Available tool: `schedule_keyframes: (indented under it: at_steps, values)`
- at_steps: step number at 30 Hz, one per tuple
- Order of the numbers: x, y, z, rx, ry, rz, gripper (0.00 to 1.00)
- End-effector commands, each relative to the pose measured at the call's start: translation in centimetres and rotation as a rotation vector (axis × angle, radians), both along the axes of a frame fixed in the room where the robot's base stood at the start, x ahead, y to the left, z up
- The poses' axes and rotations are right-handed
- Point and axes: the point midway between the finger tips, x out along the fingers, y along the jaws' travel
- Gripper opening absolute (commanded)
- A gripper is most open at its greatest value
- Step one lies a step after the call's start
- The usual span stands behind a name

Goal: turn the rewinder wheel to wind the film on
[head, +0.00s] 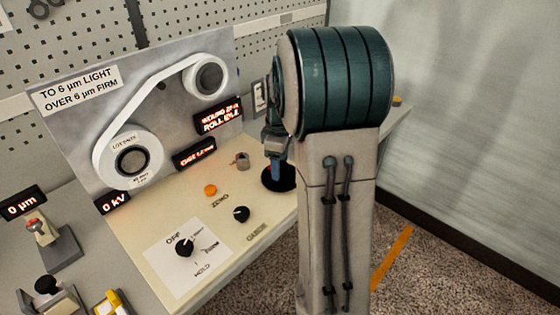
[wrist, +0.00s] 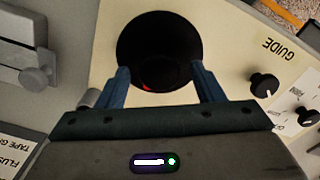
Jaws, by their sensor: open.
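A black round wheel (head: 284,181) lies flat on the cream panel, partly hidden behind my arm in the head view. It looks like the rewinder wheel. In the wrist view the wheel (wrist: 158,35) fills the space ahead of and between my fingers, with a small red mark near its middle. My gripper (wrist: 160,80) is open, with one blue finger on each side of the wheel's near part. I cannot tell whether the fingers touch it. In the head view my gripper (head: 275,172) points down over the wheel. White film runs between a large lower roll (head: 110,158) and a smaller upper roll (head: 222,78).
An OFF/HOLD knob (head: 184,249), a guide knob (head: 241,213) and an orange button (head: 210,190) stand on the panel left of the wheel. A small grey post (head: 241,160) stands close by. Gauges stand on the bench at left.

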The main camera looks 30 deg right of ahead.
Motion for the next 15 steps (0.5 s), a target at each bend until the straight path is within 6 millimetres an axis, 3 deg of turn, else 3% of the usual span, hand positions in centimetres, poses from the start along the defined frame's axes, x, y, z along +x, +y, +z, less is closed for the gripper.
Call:
schedule_keyframes:
  at_steps: [2, 6, 15]
  values:
    - [0.00, 0.00, 0.01, 0.000, 0.000, 0.000, 0.56]
    - [0.01, 0.01, 0.03, 0.000, 0.000, 0.000, 0.17]
    - [0.01, 0.00, 0.06, 0.000, 0.000, -0.019, 0.17]
